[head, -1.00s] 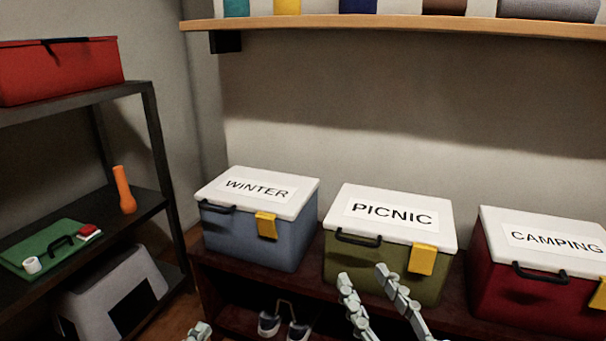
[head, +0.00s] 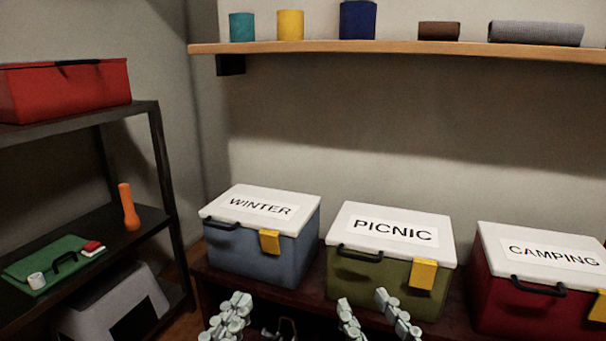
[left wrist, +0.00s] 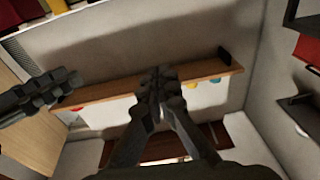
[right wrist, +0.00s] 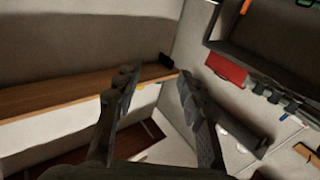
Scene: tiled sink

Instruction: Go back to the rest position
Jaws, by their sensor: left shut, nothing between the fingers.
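My left gripper (head: 230,316) is at the bottom of the head view, below the blue box labelled WINTER (head: 262,240). Its fingers are together and empty, as the left wrist view also shows (left wrist: 158,85). My right gripper (head: 378,312) is in front of the green box labelled PICNIC (head: 345,268). Its two fingers are spread with nothing between them, and they also stand apart in the right wrist view (right wrist: 155,90). Both grippers appear clear of the boxes.
A red box labelled CAMPING (head: 535,310) stands at the right. A wooden wall shelf (head: 400,50) above holds several small items. A black rack (head: 160,170) at the left holds a red box (head: 65,95), an orange flashlight (head: 128,208) and a green case (head: 50,262).

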